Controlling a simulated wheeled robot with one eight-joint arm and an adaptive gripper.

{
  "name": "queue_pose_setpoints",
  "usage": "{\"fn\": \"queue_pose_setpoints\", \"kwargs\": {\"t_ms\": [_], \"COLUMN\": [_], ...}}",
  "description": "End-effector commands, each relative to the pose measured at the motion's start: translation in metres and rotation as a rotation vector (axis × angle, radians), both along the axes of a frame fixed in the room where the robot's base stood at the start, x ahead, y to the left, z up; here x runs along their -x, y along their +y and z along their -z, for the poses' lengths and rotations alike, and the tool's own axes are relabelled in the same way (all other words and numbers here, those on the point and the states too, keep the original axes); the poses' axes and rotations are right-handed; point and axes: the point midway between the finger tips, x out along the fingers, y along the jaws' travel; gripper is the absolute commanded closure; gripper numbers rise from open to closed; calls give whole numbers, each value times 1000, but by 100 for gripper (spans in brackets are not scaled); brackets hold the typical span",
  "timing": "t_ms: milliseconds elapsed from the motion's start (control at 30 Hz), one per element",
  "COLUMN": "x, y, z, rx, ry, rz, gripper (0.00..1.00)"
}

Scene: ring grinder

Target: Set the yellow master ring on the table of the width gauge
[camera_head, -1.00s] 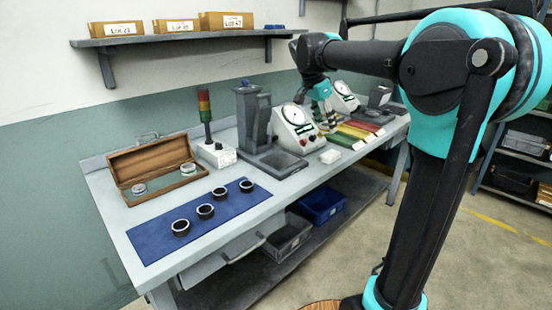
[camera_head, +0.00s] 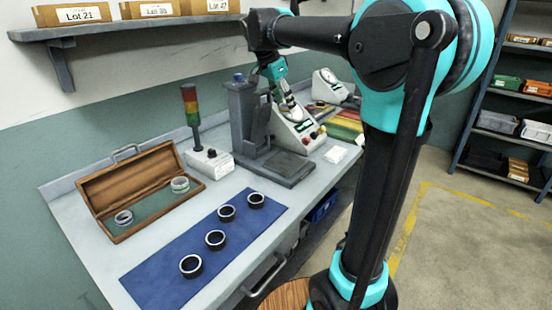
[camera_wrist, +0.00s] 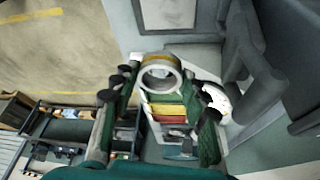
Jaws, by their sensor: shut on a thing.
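My gripper (camera_head: 290,108) hangs over the bench in front of the near dial unit (camera_head: 296,130), beside a grey column stand. In the wrist view its fingers (camera_wrist: 162,88) are shut on the yellow master ring (camera_wrist: 159,59), a pale ring with a yellowish band, held between the fingertips with its opening facing the camera. In the head view the ring is too small to make out. The grey column stand (camera_head: 243,115) has a flat dark base plate (camera_head: 288,170) with nothing on it. I cannot tell for sure which instrument is the width gauge.
An open wooden case (camera_head: 110,190) holds two rings at the left. A blue mat (camera_head: 165,272) carries several dark rings. A signal light (camera_head: 190,105) stands behind.

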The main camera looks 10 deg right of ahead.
Motion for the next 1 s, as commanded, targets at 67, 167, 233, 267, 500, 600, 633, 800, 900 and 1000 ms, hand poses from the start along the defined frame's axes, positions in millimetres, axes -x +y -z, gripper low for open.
{"fn": "queue_pose_setpoints", "kwargs": {"t_ms": [67, 167, 233, 267, 500, 600, 633, 800, 900, 1000], "x": [0, 0, 0, 0, 0, 0, 0, 0, 0, 0], "y": [0, 0, 0, 0, 0, 0, 0, 0, 0, 0], "z": [13, 35, 53, 60, 118, 138, 142, 157, 166, 180], "rx": [0, 0, 0, 0, 0, 0, 0, 0, 0, 0], "ry": [0, 0, 0, 0, 0, 0, 0, 0, 0, 0], "rz": [0, 0, 0, 0, 0, 0, 0, 0, 0, 0], "gripper": [88, 88, 88, 88, 88, 88, 88, 88, 88, 88]}}
